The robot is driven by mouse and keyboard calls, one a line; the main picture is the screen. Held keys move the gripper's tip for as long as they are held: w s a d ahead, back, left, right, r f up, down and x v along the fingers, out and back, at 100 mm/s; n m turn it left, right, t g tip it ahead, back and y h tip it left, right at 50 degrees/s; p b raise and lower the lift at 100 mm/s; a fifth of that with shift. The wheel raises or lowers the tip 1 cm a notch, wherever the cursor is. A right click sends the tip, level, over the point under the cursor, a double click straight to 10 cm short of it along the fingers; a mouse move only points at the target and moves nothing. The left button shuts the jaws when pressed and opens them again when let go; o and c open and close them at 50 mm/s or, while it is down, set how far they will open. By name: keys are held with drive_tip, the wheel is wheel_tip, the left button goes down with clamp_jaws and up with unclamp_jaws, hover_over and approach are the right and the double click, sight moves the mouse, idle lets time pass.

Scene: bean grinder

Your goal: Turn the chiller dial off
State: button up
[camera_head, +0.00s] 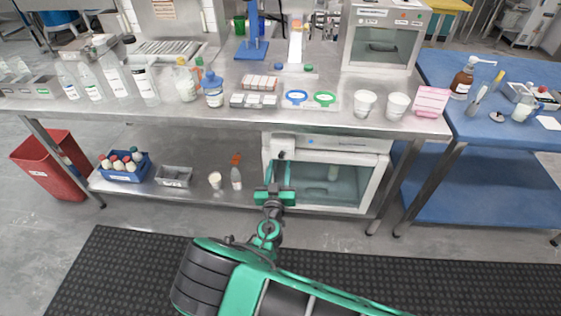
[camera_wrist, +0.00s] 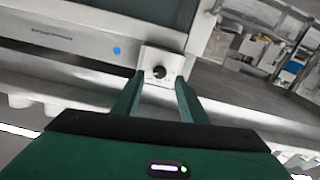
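The chiller (camera_head: 330,180) is a white box with a glass door on the lower shelf of the steel table. In the wrist view, its dial (camera_wrist: 159,72) is a small black knob on a pale square plate, with a blue dot (camera_wrist: 116,50) on the panel beside it. My gripper (camera_head: 278,164) is in front of the chiller's upper left part. In the wrist view, its two green fingers (camera_wrist: 158,90) are apart, one on each side of the dial, with nothing between them. I cannot tell whether they touch the plate. The dial is too small to make out in the head view.
A bottle (camera_head: 236,178) and a white cup (camera_head: 215,180) stand on the lower shelf left of my gripper. The tabletop (camera_head: 330,122) above is crowded with bottles, cups and racks. The floor mat (camera_head: 120,265) in front is clear of objects.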

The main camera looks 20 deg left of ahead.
sight(280, 157)
drive_tip(key=shift+x, duration=1.7)
clamp_jaws()
drive_tip(key=shift+s+a, duration=0.1)
drive_tip(key=shift+a, duration=0.1)
drive_tip(key=shift+d, duration=0.1)
